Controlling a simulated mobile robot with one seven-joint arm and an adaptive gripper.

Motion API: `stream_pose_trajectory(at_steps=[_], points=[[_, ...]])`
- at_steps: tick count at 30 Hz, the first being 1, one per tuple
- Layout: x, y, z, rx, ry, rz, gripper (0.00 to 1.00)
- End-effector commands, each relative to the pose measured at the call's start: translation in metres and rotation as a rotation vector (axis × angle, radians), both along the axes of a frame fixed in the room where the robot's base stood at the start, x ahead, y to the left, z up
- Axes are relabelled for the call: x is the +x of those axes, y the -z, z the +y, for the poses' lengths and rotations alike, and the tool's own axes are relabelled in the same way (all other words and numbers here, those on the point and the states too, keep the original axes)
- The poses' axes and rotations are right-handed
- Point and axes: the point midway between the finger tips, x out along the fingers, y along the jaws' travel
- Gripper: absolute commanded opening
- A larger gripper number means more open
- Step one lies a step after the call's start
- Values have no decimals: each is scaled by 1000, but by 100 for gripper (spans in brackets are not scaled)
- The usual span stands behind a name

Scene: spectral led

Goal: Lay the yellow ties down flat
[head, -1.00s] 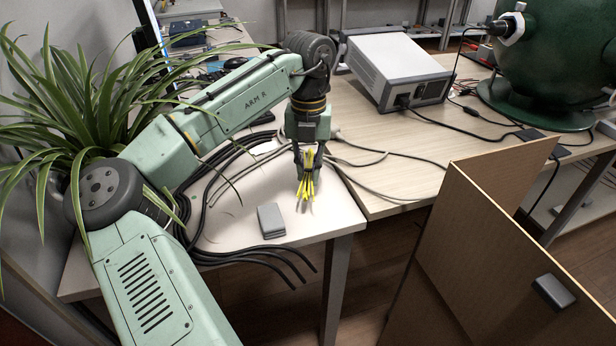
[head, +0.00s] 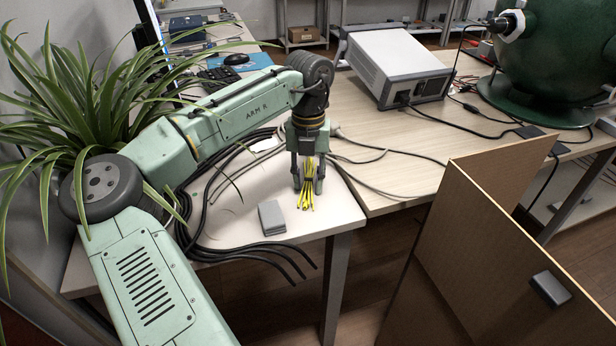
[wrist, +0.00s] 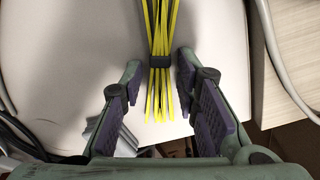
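A small grey box (head: 271,217) lies just left of the ties. Black cables (head: 215,190) curve along the left of the table. A grey-white instrument (head: 395,65) stands on the wooden desk behind. An open cardboard box (head: 500,230) is at the right.

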Motion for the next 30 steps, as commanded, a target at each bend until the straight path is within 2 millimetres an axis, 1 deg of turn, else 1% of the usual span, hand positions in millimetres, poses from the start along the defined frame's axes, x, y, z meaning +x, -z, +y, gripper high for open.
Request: stream_pose_trajectory(at_steps=[10, 14, 17, 24, 28, 30], points=[[0, 0, 0, 0, 1, 1, 34], [0, -7, -1, -1, 0, 0, 34], [2, -25, -1, -3, 0, -1, 34], [4, -79, -2, -2, 1, -1, 34], [5, -103, -1, 0, 0, -1, 34], [6, -112, -1, 1, 1, 0, 34]])
